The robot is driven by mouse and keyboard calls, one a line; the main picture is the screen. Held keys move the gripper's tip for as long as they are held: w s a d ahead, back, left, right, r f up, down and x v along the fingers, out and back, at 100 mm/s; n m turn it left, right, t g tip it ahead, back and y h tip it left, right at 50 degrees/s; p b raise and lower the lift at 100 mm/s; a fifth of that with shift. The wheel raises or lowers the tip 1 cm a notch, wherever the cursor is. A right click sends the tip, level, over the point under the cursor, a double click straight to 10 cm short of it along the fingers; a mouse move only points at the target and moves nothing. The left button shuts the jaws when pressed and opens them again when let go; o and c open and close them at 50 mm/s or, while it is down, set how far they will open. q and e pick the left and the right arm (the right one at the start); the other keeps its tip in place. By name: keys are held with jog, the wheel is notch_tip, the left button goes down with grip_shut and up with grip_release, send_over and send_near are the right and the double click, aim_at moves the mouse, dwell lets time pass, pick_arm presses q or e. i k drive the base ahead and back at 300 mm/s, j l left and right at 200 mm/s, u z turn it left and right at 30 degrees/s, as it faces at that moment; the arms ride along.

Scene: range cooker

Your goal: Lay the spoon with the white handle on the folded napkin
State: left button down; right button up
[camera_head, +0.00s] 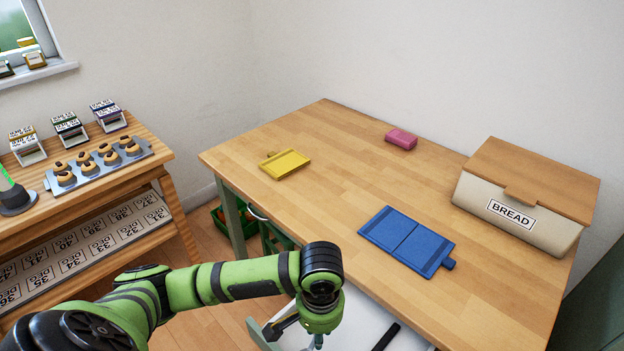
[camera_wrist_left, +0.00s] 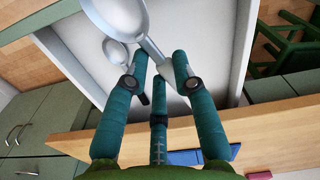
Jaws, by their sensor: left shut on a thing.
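My left gripper (camera_wrist_left: 160,68) is shut on a metal spoon (camera_wrist_left: 118,12), over the open white drawer. The spoon's bowl points to the upper left in the left wrist view; its handle is mostly hidden by the fingers, so I cannot tell its colour. A smaller spoon (camera_wrist_left: 116,53) lies beyond the fingers, partly covered. In the head view only my left arm and wrist show clearly, at the bottom centre. No thing is plainly a folded napkin; a small pink block-like thing (camera_head: 401,139) lies at the table's back. My right gripper is not in view.
The open drawer (camera_head: 345,312) holds a black-handled thing (camera_head: 386,337). On the wooden table (camera_head: 340,185) are a blue two-panel thing (camera_head: 407,240), a yellow flat thing (camera_head: 285,163) and a bread box (camera_head: 515,205). The table's middle is clear. A shelf unit (camera_head: 95,195) stands left.

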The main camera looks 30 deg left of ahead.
aim_at(291, 159)
jog(key=j+z, duration=0.3)
jog(key=j, duration=0.3)
jog(key=j+z, duration=0.25)
jog(key=j, duration=0.4)
jog(key=k+j+z, duration=0.3)
jog(key=j, duration=0.25)
jog(key=k+j, duration=0.1)
jog(key=j, duration=0.9)
jog(key=k+j, duration=0.15)
jog(key=j, duration=0.3)
jog(key=k+j+z, duration=0.1)
jog(key=j, duration=0.4)
